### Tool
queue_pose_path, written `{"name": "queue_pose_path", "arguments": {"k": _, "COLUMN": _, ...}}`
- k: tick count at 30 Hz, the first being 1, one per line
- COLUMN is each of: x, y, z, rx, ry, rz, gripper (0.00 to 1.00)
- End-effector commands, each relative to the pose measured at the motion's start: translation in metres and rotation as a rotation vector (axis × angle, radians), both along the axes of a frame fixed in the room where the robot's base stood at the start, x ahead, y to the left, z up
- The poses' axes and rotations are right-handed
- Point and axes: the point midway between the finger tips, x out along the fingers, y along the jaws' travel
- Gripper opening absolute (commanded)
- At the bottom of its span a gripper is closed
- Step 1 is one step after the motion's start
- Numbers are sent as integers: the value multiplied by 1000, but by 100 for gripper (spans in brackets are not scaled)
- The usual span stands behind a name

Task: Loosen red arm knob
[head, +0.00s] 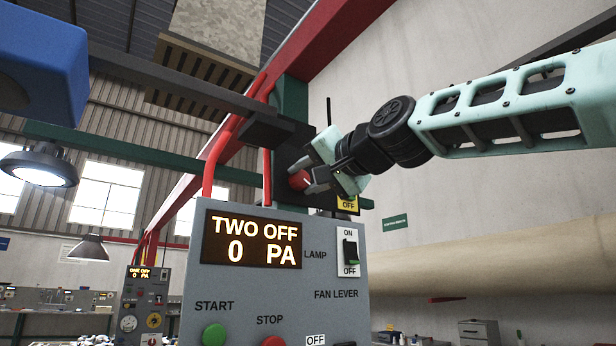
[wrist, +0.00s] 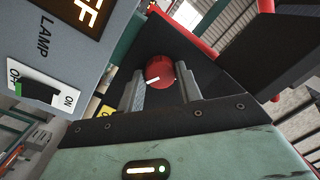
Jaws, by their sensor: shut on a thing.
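The red arm knob (head: 299,180) sits on a black plate above the grey control box. In the wrist view the red knob (wrist: 160,72) shows as a round cap with a white mark pointing to the lower left. My gripper (head: 312,182) reaches it from the right, with its fingers at the knob. In the wrist view my gripper (wrist: 160,88) has one grey finger on each side of the knob and is shut on it. The fingers hide part of the knob's sides.
The grey control box (head: 235,290) stands just below, with a lit display (head: 251,240) reading "TWO OFF 0 PA". A lamp switch (head: 350,252), a green start button (head: 214,335) and red conduits (head: 212,165) are close by. A blue body (head: 45,60) hangs at upper left.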

Motion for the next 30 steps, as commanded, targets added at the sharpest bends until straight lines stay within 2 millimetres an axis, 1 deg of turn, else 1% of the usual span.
{"name": "queue_pose_path", "arguments": {"k": 5, "x": 0, "y": -1, "z": -1, "rx": -37, "ry": -25, "rz": -1, "gripper": 12}}
{"name": "queue_pose_path", "arguments": {"k": 11, "x": 0, "y": -1, "z": -1, "rx": -135, "ry": -92, "rz": -1, "gripper": 12}}
{"name": "queue_pose_path", "arguments": {"k": 30, "x": 0, "y": -1, "z": 1, "rx": -630, "ry": -424, "rz": -2, "gripper": 12}}
